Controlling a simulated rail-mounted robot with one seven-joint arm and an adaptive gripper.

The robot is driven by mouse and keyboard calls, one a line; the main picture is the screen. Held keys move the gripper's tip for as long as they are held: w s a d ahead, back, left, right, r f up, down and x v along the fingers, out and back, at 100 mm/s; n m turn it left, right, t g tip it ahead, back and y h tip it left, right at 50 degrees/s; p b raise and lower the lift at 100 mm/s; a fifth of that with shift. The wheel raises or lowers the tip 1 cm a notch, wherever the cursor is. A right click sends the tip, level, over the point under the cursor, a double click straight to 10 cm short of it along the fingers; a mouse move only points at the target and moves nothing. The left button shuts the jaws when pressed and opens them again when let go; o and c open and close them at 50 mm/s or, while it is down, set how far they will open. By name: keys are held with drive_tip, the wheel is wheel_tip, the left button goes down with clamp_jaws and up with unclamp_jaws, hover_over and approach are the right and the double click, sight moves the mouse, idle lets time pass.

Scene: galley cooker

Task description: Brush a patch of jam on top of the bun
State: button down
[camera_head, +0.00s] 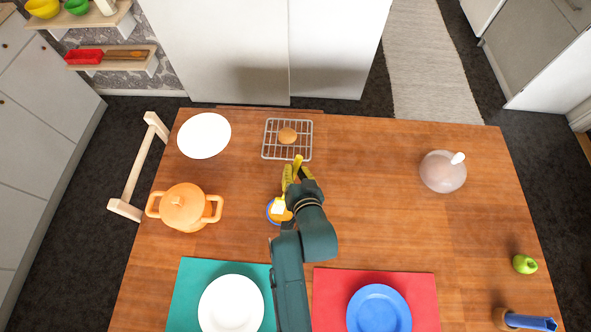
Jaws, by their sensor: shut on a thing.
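The bun (287,135) is small, round and golden brown, and sits on a wire rack (268,151) near the table's far edge. No patch of jam can be made out on it at this size. My gripper (298,174) is just in front of the rack, shut on a slim yellow thing (297,161), which looks like the brush. Its far end is close to the rack's near edge; the height above the table is unclear. A blue-rimmed dish (270,214) with orange contents, possibly the jam, stands left of my wrist and is partly hidden by it.
An orange lidded pot (183,207) and a white plate (204,135) stand left. A pinkish round bowl (442,173) is at right. Plates on teal (183,300) and red (425,290) mats lie in front.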

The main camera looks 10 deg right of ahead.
drive_tip(key=shift+f, duration=0.85)
idle(1.6)
wheel_tip(320, 180, up, 8)
drive_tip(key=p, duration=0.6)
drive_tip(key=shift+f+p, duration=0.25)
drive_tip(key=shift+p, duration=0.1)
drive_tip(key=shift+f, duration=0.1)
